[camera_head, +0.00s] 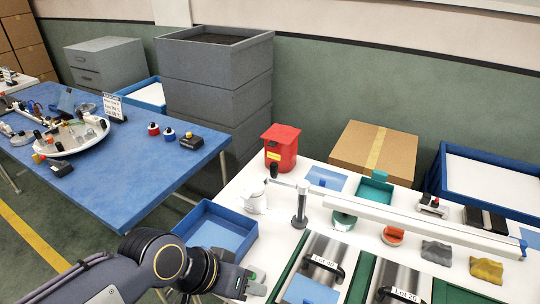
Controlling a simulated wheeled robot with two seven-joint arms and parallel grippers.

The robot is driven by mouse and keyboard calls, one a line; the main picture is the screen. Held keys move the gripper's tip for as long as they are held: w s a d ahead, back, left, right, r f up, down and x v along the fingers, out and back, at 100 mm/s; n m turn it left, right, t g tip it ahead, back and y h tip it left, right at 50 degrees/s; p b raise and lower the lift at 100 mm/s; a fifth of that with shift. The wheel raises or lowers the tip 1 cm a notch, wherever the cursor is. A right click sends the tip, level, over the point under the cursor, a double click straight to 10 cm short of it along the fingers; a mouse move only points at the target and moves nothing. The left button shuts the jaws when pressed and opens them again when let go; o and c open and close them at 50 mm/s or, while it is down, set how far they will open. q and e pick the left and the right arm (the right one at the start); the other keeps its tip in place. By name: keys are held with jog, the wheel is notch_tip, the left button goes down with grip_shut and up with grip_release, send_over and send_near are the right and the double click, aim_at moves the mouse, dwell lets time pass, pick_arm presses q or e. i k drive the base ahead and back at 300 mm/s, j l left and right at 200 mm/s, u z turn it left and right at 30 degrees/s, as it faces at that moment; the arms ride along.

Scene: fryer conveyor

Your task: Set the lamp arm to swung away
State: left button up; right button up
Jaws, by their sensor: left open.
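The lamp arm (420,222) is a long white bar. It reaches from near a grey upright post (300,207) to the right, across the white table and over the area behind the steel-and-green fryer units. A thin rod with a dark knob (274,170) shows on the left side of the post. My left gripper (255,282) is at the bottom centre, low in front of the post and left of the fryer units. It is open, apart from the lamp arm, and I see nothing held in it. My right gripper is out of view.
A blue tray (250,229) lies left of the post, close to my left arm. A red box (281,147), a cardboard box (374,152) and a teal container (374,190) stand behind the lamp arm. A blue table (130,165) with a cluttered round tray is at left.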

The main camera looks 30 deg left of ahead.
aim_at(494, 244)
jog(key=j, duration=1.75)
jog(key=j+u, duration=0.2)
jog(key=j, duration=0.2)
jog(key=i+j+u, duration=0.2)
jog(key=j, duration=0.15)
jog(key=j+u, duration=0.25)
jog(key=j, duration=0.15)
